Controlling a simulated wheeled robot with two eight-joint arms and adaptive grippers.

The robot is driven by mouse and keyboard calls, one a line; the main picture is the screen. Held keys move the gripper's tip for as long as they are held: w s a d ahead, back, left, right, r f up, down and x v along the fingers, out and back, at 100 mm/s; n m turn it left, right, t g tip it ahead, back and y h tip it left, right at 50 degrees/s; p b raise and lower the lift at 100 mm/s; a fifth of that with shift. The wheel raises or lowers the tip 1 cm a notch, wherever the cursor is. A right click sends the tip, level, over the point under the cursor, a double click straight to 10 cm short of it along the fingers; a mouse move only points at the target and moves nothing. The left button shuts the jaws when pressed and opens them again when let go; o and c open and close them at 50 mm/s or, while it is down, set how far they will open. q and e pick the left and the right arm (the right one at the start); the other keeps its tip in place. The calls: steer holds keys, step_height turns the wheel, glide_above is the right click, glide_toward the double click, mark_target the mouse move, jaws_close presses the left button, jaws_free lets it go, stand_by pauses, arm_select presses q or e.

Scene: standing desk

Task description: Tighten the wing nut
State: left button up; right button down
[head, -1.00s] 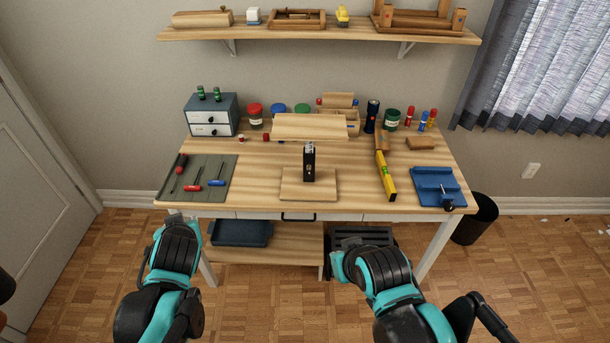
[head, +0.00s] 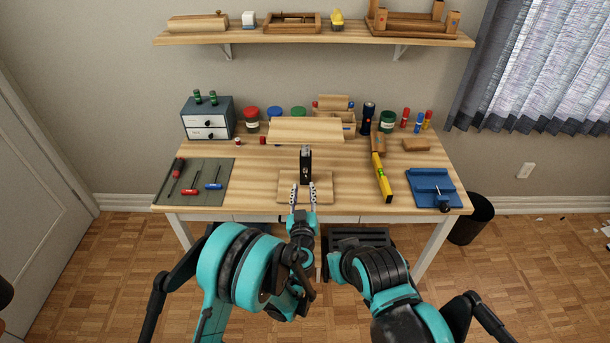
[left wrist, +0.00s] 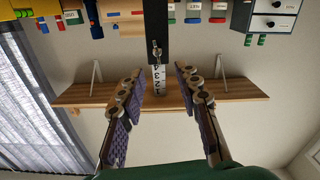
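A black upright post (head: 305,160) stands on a square wooden board (head: 324,188) near the front middle of the desk. In the left wrist view, which is upside down, the post (left wrist: 157,22) carries a small metal bolt-like part, seemingly the wing nut (left wrist: 156,50), beside a white numbered scale (left wrist: 159,78). My left gripper (head: 303,187) is at the front of the board, just short of the post. Its fingers (left wrist: 158,72) are open and empty, one on each side of the line to the nut. My right arm is below the desk's front edge; its fingers do not show.
A grey mat (head: 212,170) with screwdriver-like tools lies left. A yellow level (head: 382,180) and a blue tool (head: 430,182) lie right. A wooden plank (head: 300,128), jars and a drawer box (head: 207,118) stand behind. The desk beside the board is clear.

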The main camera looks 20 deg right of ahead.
mark_target(305, 172)
arm_select(q)
steer(key=b+x, duration=0.2)
steer(key=x, duration=0.5)
steer(key=shift+w+d, duration=0.3)
steer(key=shift+d, duration=0.05)
steer(key=shift+f, duration=0.15)
steer(key=shift+c, duration=0.2)
jaws_close()
